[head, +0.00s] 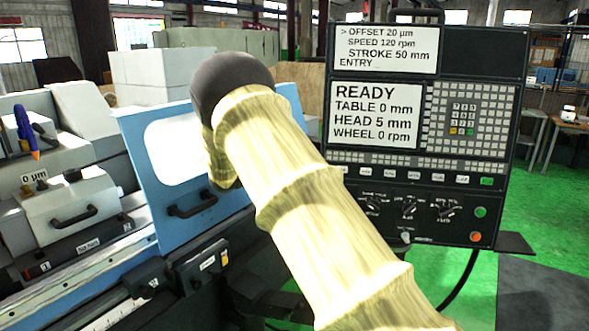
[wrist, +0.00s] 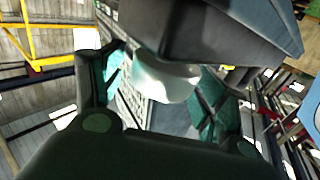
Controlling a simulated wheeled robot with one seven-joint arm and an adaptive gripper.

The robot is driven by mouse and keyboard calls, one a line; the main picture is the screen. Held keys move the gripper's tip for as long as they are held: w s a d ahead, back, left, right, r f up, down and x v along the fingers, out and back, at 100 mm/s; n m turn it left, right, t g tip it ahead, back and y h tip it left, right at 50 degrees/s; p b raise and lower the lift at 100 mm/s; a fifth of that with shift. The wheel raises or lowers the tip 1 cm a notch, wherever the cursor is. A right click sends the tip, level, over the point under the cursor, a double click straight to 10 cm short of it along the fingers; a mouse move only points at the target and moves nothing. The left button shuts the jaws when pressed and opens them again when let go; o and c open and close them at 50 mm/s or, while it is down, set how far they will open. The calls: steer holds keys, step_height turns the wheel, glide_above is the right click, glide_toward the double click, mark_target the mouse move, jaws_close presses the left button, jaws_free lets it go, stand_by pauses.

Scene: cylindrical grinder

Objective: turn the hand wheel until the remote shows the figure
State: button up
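The control panel (head: 480,60) stands right of centre in the head view. Its upper screen (head: 387,48) reads OFFSET 20 µm, SPEED 120 rpm, STROKE 50 mm and an ENTRY line. Its lower screen (head: 374,115) reads READY, TABLE 0 mm, HEAD 5 mm, WHEEL 0 rpm. A small 0 µm readout (head: 35,176) shows at the left on the machine. I cannot make out the hand wheel or a separate remote. My gripper (wrist: 163,90) shows in the wrist view with its fingers spread apart. A pale rounded piece (wrist: 165,82) appears between them; I cannot tell whether it is touched.
My sleeved arm crosses the middle of the head view and hides part of the machine. The blue grinder door (head: 150,130) with its dark handle (head: 192,203) stands left of it. A dark angular body (wrist: 200,30) fills the top of the wrist view. Green floor (head: 545,215) is open at right.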

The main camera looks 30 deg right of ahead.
steer(key=w+a, duration=0.2)
steer(key=a, duration=0.9)
steer(key=shift+w+a, duration=0.25)
steer(key=shift+a, duration=0.15)
steer(key=shift+f, duration=0.1)
stand_by(1.3)
